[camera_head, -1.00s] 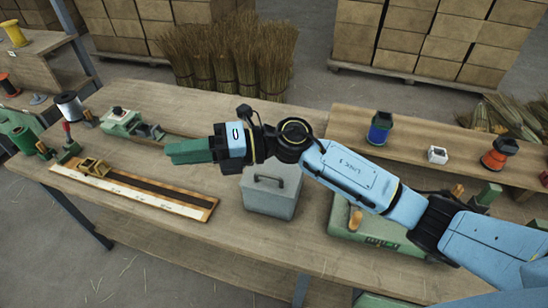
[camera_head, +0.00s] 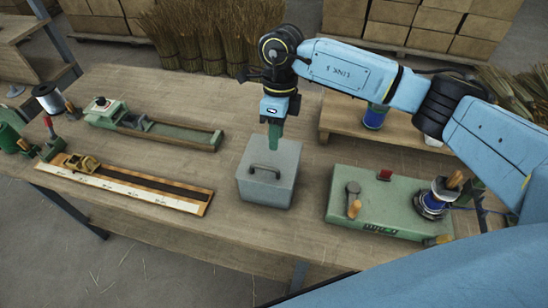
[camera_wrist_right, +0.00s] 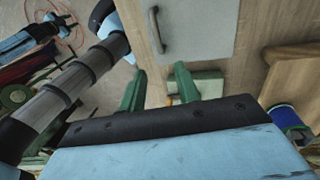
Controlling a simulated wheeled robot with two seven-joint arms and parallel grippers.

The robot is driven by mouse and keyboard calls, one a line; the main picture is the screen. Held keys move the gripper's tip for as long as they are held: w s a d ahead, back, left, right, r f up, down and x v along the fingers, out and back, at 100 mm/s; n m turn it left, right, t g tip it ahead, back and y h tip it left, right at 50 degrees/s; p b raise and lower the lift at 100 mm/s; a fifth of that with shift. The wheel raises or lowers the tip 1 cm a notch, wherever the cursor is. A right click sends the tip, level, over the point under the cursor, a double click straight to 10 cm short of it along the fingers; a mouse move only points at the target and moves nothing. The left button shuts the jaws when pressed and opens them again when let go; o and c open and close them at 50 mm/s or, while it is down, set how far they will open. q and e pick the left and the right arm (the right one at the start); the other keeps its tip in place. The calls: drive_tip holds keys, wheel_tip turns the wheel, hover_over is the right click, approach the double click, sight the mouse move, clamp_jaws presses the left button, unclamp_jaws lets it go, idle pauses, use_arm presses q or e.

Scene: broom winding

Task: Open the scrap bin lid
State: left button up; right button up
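The scrap bin (camera_head: 265,191) is a grey metal box on the workbench. Its flat lid (camera_head: 283,155) is closed and has a dark bar handle (camera_head: 264,172) on it. My right gripper (camera_head: 274,138) points down above the back part of the lid, behind the handle in the head view. In the right wrist view its two green fingers (camera_wrist_right: 159,88) are apart with nothing between them. The bin's handle (camera_wrist_right: 157,30) shows there beyond the fingers, not between them.
A green machine base (camera_head: 385,205) with a blue spool (camera_head: 432,205) stands to the right. A ruled board (camera_head: 130,185) and a green vise-like fixture (camera_head: 150,128) lie to the left. A raised shelf (camera_head: 345,117) is behind. The bench in front of the bin is clear.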

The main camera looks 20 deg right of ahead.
hover_over(274, 175)
wheel_tip(274, 175, down, 8)
drive_tip(key=shift+f+p, duration=0.25)
drive_tip(key=shift+p, duration=0.15)
clamp_jaws()
